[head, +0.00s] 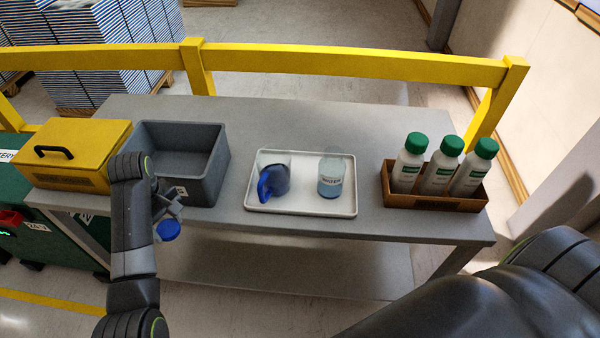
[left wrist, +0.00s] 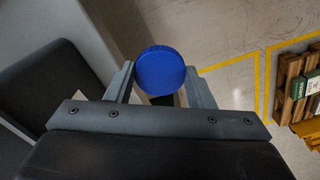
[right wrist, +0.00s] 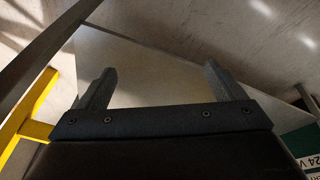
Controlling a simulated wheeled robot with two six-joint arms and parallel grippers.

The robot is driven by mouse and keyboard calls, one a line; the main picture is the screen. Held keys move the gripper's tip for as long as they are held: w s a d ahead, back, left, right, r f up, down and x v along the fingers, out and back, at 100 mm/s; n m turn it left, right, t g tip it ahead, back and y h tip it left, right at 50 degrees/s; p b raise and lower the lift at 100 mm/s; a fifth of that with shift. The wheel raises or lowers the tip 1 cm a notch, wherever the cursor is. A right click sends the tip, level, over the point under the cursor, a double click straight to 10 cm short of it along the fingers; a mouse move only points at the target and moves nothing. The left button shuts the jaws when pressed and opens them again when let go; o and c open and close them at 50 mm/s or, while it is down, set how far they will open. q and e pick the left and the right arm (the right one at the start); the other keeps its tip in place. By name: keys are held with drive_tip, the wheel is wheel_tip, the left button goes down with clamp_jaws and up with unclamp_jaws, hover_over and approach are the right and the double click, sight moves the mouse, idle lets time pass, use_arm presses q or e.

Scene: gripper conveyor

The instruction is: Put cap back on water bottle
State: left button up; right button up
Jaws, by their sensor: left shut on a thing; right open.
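My left gripper (head: 168,215) is shut on a round blue cap (head: 168,230), in front of the grey bin near the table's front edge. In the left wrist view the cap (left wrist: 161,70) sits between the two fingers. The water bottle (head: 331,178) stands upright without a cap on the white tray (head: 300,208), to the right of the left gripper. It is clear, with bluish contents and a white label. My right gripper (right wrist: 158,85) is open and empty in the right wrist view; its fingers are not seen in the head view.
A clear cup-like container with a blue part (head: 273,180) is on the tray's left side. A brown box (head: 440,203) with green-capped white bottles stands right. A grey bin (head: 208,190) and yellow box (head: 70,150) stand left. A yellow rail (head: 350,63) runs behind the table.

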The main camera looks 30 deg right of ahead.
use_arm(q)
drive_tip(key=shift+r, duration=0.2)
drive_tip(key=shift+r+p, duration=0.15)
drive_tip(key=shift+p, duration=0.15)
use_arm(e)
drive_tip(key=w+a+r+n+t, duration=0.1)
drive_tip(key=w+r, duration=0.3)
drive_tip(key=r, duration=0.6)
drive_tip(key=w+r+t, duration=0.2)
drive_tip(key=w+r, duration=0.1)
drive_tip(key=r, duration=0.6)
drive_tip(key=w+a+r+n+t, duration=0.1)
drive_tip(key=w+r, duration=0.3)
drive_tip(key=r, duration=0.6)
drive_tip(key=n+t+y, duration=0.1)
drive_tip(key=t+y, duration=0.4)
drive_tip(key=t, duration=0.2)
approach(341, 173)
drive_tip(key=shift+x, duration=0.8)
drive_tip(key=shift+a+f, duration=0.1)
use_arm(q)
drive_tip(key=shift+r, duration=0.1)
use_arm(e)
drive_tip(key=x, duration=0.6)
drive_tip(key=shift+w, duration=0.3)
drive_tip(key=shift+f, duration=0.1)
